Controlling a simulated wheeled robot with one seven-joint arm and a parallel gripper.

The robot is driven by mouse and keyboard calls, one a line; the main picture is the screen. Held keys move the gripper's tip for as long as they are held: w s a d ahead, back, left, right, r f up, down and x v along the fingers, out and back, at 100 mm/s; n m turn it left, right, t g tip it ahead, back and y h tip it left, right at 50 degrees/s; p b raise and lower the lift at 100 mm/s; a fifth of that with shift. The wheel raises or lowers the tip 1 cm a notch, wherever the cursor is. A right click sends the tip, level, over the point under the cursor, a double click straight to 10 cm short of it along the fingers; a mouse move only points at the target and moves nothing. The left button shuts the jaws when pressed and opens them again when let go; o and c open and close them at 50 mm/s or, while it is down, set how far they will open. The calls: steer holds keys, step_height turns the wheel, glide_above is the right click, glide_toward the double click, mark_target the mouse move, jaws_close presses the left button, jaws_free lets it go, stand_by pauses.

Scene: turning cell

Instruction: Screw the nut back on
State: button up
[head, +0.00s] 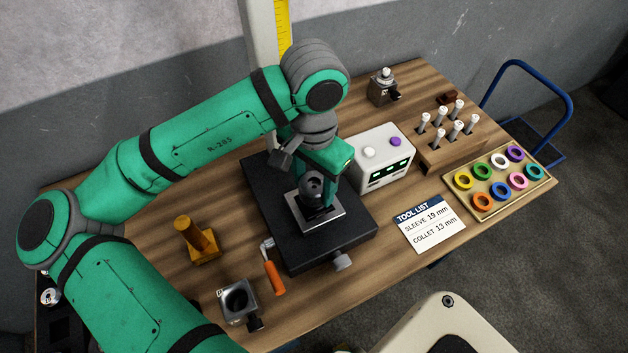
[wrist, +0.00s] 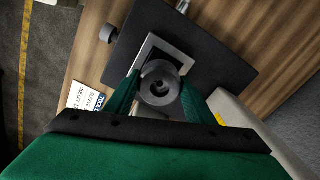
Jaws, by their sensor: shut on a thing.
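The nut (wrist: 160,72) is a dark grey round piece with a stepped centre; in the head view the dark piece (head: 315,187) stands above a silver square plate (head: 331,222) on a black machine base (head: 278,224). My gripper (head: 318,196) points down over the plate, and its green fingers are shut on the nut from two sides, as the wrist view (wrist: 160,86) also shows. The thread under the nut is hidden, so I cannot tell how far it is engaged.
A white box with green displays (head: 384,158) stands close right of my gripper. An orange-handled lever (head: 273,278) sticks out in front of the base. A yellow stand (head: 197,242) and a grey holder (head: 238,302) stand left. A ring tray (head: 535,187) and a wooden pin rack (head: 470,148) are at right.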

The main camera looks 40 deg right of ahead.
steer(key=shift+f, duration=0.3)
steer(key=o, duration=1.2)
steer(key=shift+o, duration=0.2)
step_height(320, 180, up, 11)
steer(key=shift+f, duration=0.1)
steer(key=shift+s, duration=0.1)
